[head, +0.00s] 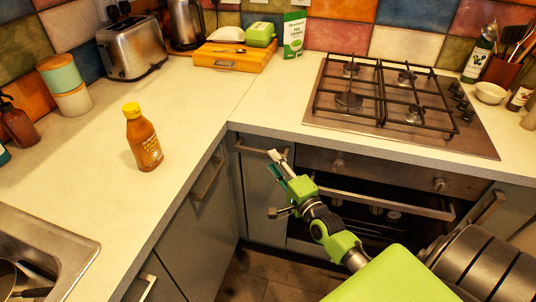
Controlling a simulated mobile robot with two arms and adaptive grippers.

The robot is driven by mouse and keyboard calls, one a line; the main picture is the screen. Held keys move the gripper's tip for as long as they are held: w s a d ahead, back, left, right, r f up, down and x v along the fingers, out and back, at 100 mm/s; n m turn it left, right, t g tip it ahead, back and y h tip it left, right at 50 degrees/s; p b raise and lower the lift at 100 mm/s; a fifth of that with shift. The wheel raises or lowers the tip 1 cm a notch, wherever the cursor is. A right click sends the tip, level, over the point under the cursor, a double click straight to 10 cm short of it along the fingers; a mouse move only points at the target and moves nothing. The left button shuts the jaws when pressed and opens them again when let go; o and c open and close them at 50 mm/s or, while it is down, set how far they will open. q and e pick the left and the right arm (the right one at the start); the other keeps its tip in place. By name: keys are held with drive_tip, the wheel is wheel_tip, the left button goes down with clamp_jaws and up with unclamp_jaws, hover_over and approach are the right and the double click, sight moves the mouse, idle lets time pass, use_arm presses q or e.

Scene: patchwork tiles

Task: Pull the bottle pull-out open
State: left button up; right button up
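A narrow grey cabinet front (260,200), which looks like the bottle pull-out, stands in the corner left of the oven. It looks closed, flush under the worktop. Its bar handle (250,150) runs across near its top. My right gripper (277,184) is in front of this cabinet's right side, below and right of the handle. Its fingers are spread apart with nothing visible between them. I cannot tell whether a finger touches the front or the handle. Part of the front is hidden behind the gripper. My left gripper is not in view.
The oven (350,165) with its long bar handle (385,197) is beside the gripper, partly behind my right arm. Another front with a slanted-looking handle (489,207) is at right. A sauce bottle (143,140) stands on the left worktop. The hob (400,110) is above the oven.

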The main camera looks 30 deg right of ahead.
sight(268, 157)
drive_tip(key=shift+w+d, duration=0.2)
drive_tip(key=shift+w, duration=2.15)
clamp_jaws()
